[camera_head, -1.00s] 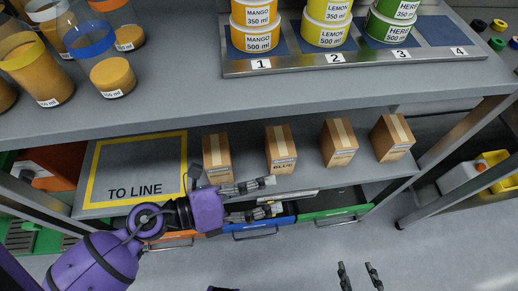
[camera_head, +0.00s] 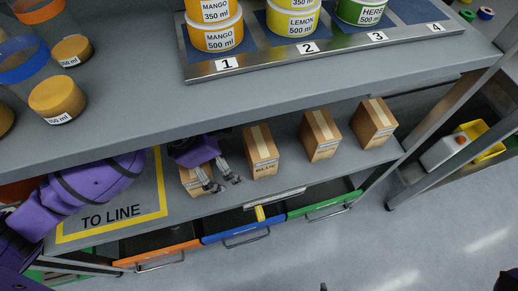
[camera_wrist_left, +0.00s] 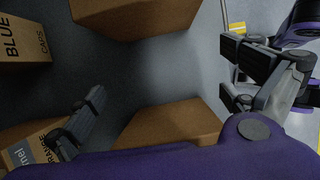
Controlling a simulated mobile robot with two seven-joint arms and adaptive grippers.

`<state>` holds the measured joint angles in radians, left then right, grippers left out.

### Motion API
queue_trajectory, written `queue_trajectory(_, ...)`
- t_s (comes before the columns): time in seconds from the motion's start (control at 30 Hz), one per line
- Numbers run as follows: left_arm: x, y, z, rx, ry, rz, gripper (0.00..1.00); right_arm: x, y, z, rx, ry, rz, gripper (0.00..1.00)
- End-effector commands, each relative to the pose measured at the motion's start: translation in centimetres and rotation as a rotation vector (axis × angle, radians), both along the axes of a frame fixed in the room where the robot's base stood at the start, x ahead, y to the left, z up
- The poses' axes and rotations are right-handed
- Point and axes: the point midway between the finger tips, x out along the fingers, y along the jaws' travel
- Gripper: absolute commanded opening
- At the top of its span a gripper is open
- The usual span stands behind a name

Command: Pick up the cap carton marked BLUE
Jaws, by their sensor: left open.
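The cap carton marked BLUE (camera_head: 262,160) is a brown box with a pale tape strip, upright on the lower shelf. Its BLUE CAPS label also shows at the upper left of the left wrist view (camera_wrist_left: 24,42). My left gripper (camera_head: 226,184) is open, in front of the leftmost carton (camera_head: 193,182) and just left of the BLUE carton, apart from it as far as I can see. It partly hides the leftmost carton, whose orange label (camera_wrist_left: 38,146) shows in the left wrist view. Of my right gripper, only a possible tip shows at the bottom edge of the head view.
Two more cartons (camera_head: 320,137) (camera_head: 374,124) stand to the right. The worktop (camera_head: 150,120) overhangs the shelf. Orange, blue (camera_head: 240,232) and green (camera_head: 322,205) drawers sit below. A TO LINE mat (camera_head: 110,215) lies left, partly behind my left arm.

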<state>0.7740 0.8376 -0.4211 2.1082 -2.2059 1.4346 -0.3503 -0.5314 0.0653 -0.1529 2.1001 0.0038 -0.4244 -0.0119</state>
Motion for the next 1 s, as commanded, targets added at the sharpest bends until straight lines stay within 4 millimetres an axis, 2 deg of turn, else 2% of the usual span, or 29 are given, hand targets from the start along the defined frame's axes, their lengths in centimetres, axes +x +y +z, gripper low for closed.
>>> queue_trajectory(0.03, 0.3, -1.2, 0.1, -0.007, -0.001, -0.003, 1.00, 0.0, 0.0, 0.0, 0.000, -0.001, 0.000, 0.40)
queue_trajectory(0.2, 1.3, -4.0, 0.1, -0.006, -0.001, -0.003, 1.00, 0.1, 0.0, 0.1, 0.000, -0.002, 0.001, 0.40)
queue_trajectory(0.47, 2.1, -6.0, 0.2, -0.005, -0.004, -0.001, 1.00, 0.1, 0.0, 0.1, -0.001, -0.002, 0.002, 0.40)
queue_trajectory(0.77, 3.5, -10.5, 0.3, -0.006, -0.003, -0.003, 1.00, 0.1, 0.0, 0.1, 0.000, -0.002, 0.002, 0.40)
queue_trajectory(0.83, 3.5, -10.5, -0.5, -0.004, 0.000, 0.000, 1.00, 0.1, 0.0, -0.1, 0.000, -0.001, 0.001, 0.40)
queue_trajectory(1.0, 3.7, -10.7, -0.9, -0.003, -0.005, -0.002, 1.00, 0.0, 0.0, -0.1, 0.000, -0.001, 0.001, 0.40)
